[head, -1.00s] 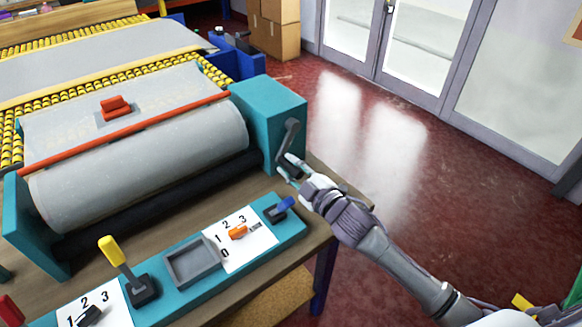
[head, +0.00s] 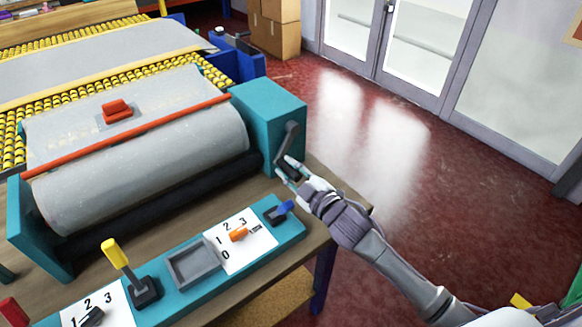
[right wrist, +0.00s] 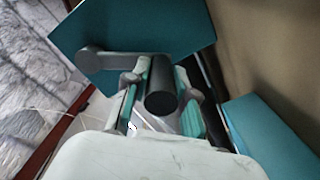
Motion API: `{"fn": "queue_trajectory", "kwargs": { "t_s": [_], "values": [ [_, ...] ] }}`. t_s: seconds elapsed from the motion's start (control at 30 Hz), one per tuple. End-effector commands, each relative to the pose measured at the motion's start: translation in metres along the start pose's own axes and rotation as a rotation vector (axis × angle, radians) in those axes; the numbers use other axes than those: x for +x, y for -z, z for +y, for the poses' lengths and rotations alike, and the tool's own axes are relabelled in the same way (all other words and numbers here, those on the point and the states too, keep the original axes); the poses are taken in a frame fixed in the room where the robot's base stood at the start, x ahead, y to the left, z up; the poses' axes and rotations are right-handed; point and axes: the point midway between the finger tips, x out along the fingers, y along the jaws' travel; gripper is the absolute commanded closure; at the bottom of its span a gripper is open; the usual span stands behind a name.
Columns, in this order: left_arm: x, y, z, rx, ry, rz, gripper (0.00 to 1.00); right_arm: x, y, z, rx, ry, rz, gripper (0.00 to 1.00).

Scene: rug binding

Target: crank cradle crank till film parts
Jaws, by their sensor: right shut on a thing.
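The cradle (head: 18,232) has teal end blocks and carries a large roll wrapped in pale translucent film (head: 150,165). Its grey crank (head: 288,140) sits on the outer face of the right end block (head: 268,112), with the arm hanging down to a dark handle. My right gripper (head: 288,172) is shut on that handle. In the right wrist view the dark round handle (right wrist: 161,102) lies between the two teal-padded fingers, and the crank arm (right wrist: 120,57) runs left to its hub. The film looks unbroken from here. My left gripper is out of view.
A teal control strip (head: 290,232) along the table front holds a yellow lever (head: 115,252), an orange knob (head: 238,234), a blue switch (head: 280,210) and a grey tray (head: 193,266). A red bar (head: 130,138) crosses above the roll. Floor at right is clear.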

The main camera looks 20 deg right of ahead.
Motion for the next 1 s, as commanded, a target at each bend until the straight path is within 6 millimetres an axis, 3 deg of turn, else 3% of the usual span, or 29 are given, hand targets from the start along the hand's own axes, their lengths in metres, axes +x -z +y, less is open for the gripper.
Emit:
{"fn": "queue_trajectory", "kwargs": {
  "t_s": [0.03, 0.5, 1.0],
  "values": [
    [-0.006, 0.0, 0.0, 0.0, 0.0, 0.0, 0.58, 0.0, 0.009, 0.0, 0.03, 0.001, 0.009, 1.0],
    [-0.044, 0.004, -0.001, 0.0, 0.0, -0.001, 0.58, 0.0, 0.036, 0.002, 0.319, 0.001, 0.015, 1.0],
    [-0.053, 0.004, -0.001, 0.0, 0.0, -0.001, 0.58, 0.001, 0.042, 0.002, 0.416, 0.0, 0.015, 1.0]
  ]
}}
